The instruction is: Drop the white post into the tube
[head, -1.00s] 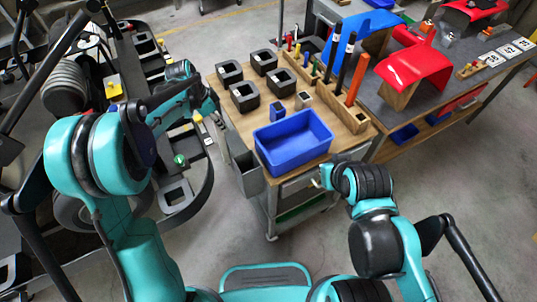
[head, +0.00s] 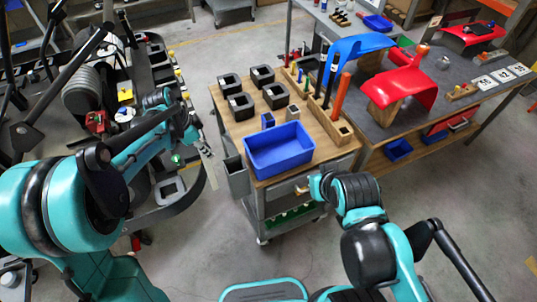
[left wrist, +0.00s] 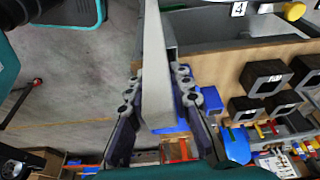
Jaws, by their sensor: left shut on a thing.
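My left gripper (head: 194,135) is shut on the white post (head: 208,168), which hangs down and slightly tilted just left of the cart. In the left wrist view the post (left wrist: 155,60) runs lengthwise between the two fingers of the gripper (left wrist: 158,85). A grey, open-topped, tube-like holder (head: 236,178) is fixed to the cart's left side. It looks like the tube, and the post is beside it, apart from it, not inside. My right gripper (head: 303,189) is low by the cart's front right; its finger gap is not clear.
The cart's wooden top (head: 235,128) carries a blue bin (head: 278,149), several black square blocks (head: 241,105) and a wooden rack of coloured rods (head: 343,131). A grey workbench (head: 385,120) with red and blue panels stands right. A dark rack stands left. Floor is clear in front.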

